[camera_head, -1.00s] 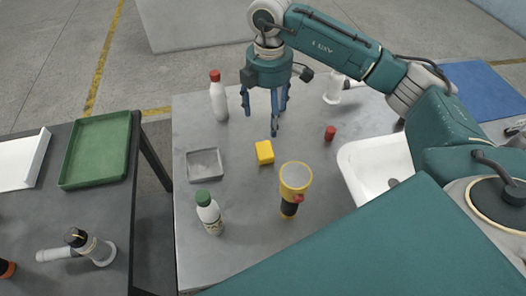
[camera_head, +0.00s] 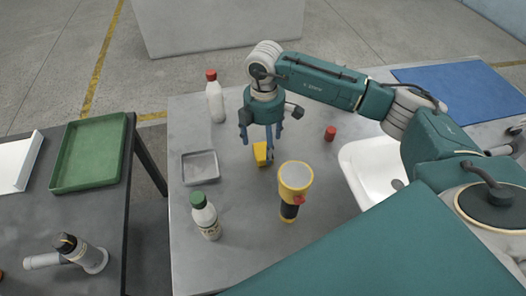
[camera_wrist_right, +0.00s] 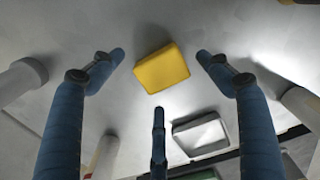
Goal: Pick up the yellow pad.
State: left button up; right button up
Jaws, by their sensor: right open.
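The yellow pad (camera_head: 260,153) lies on the grey table (camera_head: 240,250), partly hidden behind a finger in the head view. In the right wrist view the yellow pad (camera_wrist_right: 162,69) lies flat, slightly turned, between the spread fingertips. My right gripper (camera_head: 262,142) points down close above the pad; it also shows in the right wrist view (camera_wrist_right: 160,75) with its blue fingers open and nothing between them held. My left gripper is not in view.
A grey tray (camera_head: 200,168) lies left of the pad. A yellow flashlight (camera_head: 294,185) stands close in front. A green-capped bottle (camera_head: 206,217), a red-capped bottle (camera_head: 215,98), a red cap (camera_head: 330,133) and a white basin (camera_head: 368,168) stand around. A green tray (camera_head: 92,153) lies on the left table.

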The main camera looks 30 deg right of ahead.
aim_at(263, 150)
jog(key=shift+a+f, duration=0.2)
jog(key=shift+f, duration=1.55)
jog(key=c, duration=1.3)
jog(key=shift+o, duration=0.2)
jog(key=shift+r, duration=0.15)
notch_tip(263, 150, up, 20)
jog(key=b, duration=0.2)
